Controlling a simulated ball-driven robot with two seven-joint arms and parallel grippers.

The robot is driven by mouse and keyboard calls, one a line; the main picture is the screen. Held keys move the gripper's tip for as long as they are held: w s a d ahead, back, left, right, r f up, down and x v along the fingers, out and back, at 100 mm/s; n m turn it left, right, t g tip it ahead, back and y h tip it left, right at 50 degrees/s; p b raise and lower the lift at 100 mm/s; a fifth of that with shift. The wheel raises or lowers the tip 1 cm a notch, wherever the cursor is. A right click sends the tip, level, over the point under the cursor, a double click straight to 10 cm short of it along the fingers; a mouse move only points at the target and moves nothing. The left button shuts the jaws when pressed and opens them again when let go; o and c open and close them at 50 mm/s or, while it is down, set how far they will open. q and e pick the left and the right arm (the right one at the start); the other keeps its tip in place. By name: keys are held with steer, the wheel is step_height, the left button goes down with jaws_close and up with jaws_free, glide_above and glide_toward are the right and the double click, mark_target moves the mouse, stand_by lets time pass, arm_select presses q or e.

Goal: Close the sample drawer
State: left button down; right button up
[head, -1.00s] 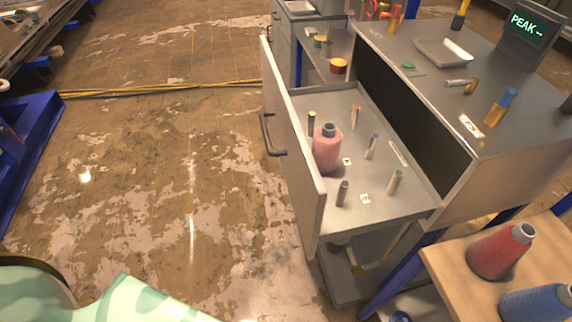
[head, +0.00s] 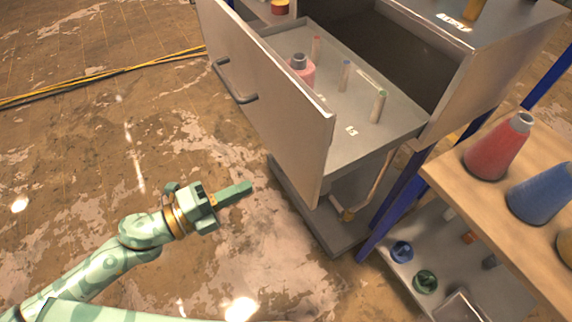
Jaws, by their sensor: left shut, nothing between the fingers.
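The sample drawer (head: 275,95) stands pulled out of the grey cabinet (head: 480,70), its front panel facing left with a dark bar handle (head: 236,84). Inside it are a pink bottle (head: 304,72) with a grey cap, partly hidden by the front panel, and several small vials, one with a green top (head: 378,106). My left gripper (head: 240,191) is shut and empty. In the picture it is below the handle and left of the panel's lower corner, apart from the drawer. My right gripper is not in view.
A wooden shelf (head: 450,185) at the right holds red (head: 498,148) and blue (head: 541,192) cones. Below it are small items on a lower grey shelf. Yellow cables (head: 100,85) cross the floor at upper left. The floor left of the drawer is otherwise clear.

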arm_select(q)
glide_toward(302, 160)
steer(key=x, duration=0.5)
steer(key=shift+w+d+p, duration=0.1)
steer(key=shift+d+p, duration=0.15)
steer(key=shift+p, duration=0.05)
steer(key=shift+w+d+f, duration=0.1)
steer(key=shift+w+d, duration=0.3)
steer(key=shift+d, duration=0.15)
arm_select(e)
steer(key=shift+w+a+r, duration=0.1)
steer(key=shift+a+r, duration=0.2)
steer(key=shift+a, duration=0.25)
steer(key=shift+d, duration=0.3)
